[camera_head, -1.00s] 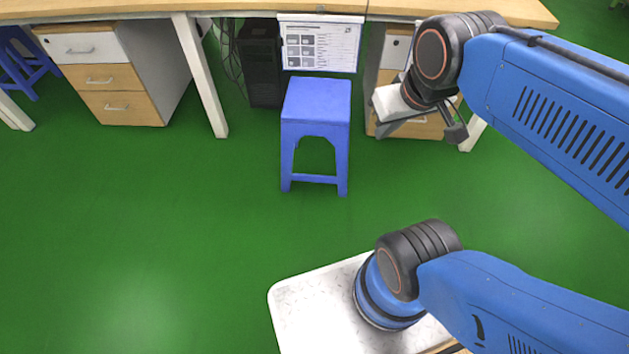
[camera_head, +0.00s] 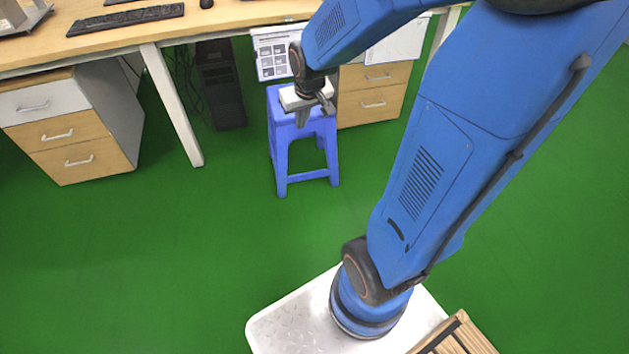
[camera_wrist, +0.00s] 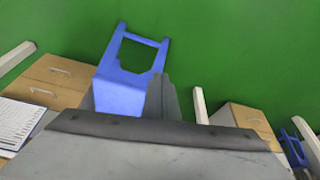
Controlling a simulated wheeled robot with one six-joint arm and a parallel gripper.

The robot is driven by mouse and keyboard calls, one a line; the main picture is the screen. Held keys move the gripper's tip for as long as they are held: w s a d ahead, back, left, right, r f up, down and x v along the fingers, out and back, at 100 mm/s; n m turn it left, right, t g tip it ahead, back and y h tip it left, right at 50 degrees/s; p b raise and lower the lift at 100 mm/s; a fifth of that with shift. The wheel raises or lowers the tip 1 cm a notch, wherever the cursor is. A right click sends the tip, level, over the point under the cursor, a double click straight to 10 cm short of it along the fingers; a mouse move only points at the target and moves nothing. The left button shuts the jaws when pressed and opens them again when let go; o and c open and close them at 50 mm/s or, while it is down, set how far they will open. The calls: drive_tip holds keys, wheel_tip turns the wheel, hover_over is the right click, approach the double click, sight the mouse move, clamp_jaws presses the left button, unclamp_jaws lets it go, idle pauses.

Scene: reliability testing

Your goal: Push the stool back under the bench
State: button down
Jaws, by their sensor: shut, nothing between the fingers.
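The blue stool (camera_head: 281,150) stands upright on the green floor at the front of the wooden-topped bench (camera_head: 230,14). Its seat is close to the bench edge, and its legs are in the open. My gripper (camera_head: 303,122) is shut and empty, pointing down at the stool's seat in the head view and hiding part of it. Whether it touches the stool is unclear. In the wrist view the stool (camera_wrist: 122,92) appears with its legs toward the top, and my closed fingers (camera_wrist: 163,90) overlap its seat edge.
A drawer cabinet (camera_head: 370,95) stands just right of the stool under the bench. A black computer tower (camera_head: 220,90) and a bench leg (camera_head: 172,105) are to its left, with another drawer cabinet (camera_head: 70,130) farther left. A printed sheet (camera_head: 272,58) hangs at the bench edge.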

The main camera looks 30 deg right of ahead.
drive_tip(key=w+d+f, duration=0.4)
drive_tip(key=w+f, duration=0.1)
drive_tip(key=f, duration=1.2)
drive_tip(key=w+d+f+m, duration=0.1)
drive_tip(key=w+d+f, duration=0.4)
drive_tip(key=f, duration=1.3)
drive_tip(key=w+d+f+m+g, duration=0.1)
drive_tip(key=w+d+f, duration=0.4)
drive_tip(key=f, duration=1.3)
drive_tip(key=shift+w+d, duration=0.15)
drive_tip(key=shift+w, duration=0.2)
